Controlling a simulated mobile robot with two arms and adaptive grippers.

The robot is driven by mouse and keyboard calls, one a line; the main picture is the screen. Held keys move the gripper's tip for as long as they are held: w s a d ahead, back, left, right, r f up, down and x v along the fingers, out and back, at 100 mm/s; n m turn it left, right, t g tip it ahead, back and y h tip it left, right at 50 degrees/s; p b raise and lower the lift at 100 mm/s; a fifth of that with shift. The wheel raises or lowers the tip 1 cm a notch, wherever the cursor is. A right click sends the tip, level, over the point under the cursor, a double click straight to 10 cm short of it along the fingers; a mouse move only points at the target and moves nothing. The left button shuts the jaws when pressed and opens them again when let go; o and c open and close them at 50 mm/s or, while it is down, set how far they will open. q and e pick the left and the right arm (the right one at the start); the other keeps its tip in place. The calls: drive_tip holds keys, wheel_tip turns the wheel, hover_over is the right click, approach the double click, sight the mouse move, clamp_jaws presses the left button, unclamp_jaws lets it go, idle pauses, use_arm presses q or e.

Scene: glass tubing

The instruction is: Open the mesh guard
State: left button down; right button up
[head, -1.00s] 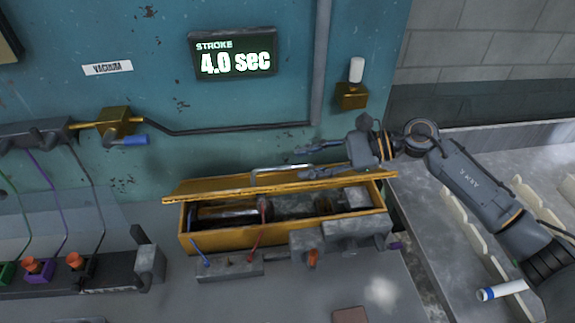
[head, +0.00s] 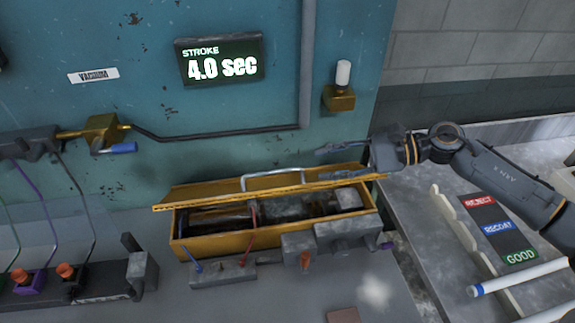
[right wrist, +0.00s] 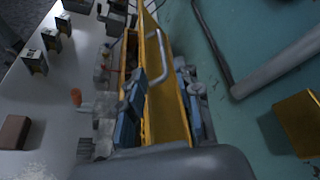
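The mesh guard (head: 215,195) is the long yellow lid with a metal bar handle (head: 272,174) over the yellow trough (head: 225,243). It is raised at a tilt, and the trough interior shows below its front edge. My right gripper (head: 321,163) is at the guard's right part, to the right of the handle, its fingers apart. My left gripper is not in view.
A control block (head: 225,271) and grey blocks (head: 343,235) stand along the trough's front. A teal wall (head: 235,120) rises behind, with a stroke display (head: 220,60) and yellow lamp base (head: 340,98). A sorting rack (head: 483,222) with white-and-blue tubes is at right.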

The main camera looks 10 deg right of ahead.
sight(273, 173)
drive_tip(key=shift+t, duration=0.4)
drive_tip(key=p+x, duration=0.2)
drive_tip(key=x, duration=0.2)
drive_tip(key=p+x, duration=0.3)
drive_tip(key=x, duration=0.1)
drive_tip(key=p+x, duration=0.2)
drive_tip(key=x, duration=0.1)
drive_tip(key=shift+a+f, duration=0.35)
drive_tip(key=shift+a+f+p, duration=0.2)
drive_tip(key=shift+a+p, duration=0.05)
drive_tip(key=shift+p, duration=0.05)
clamp_jaws()
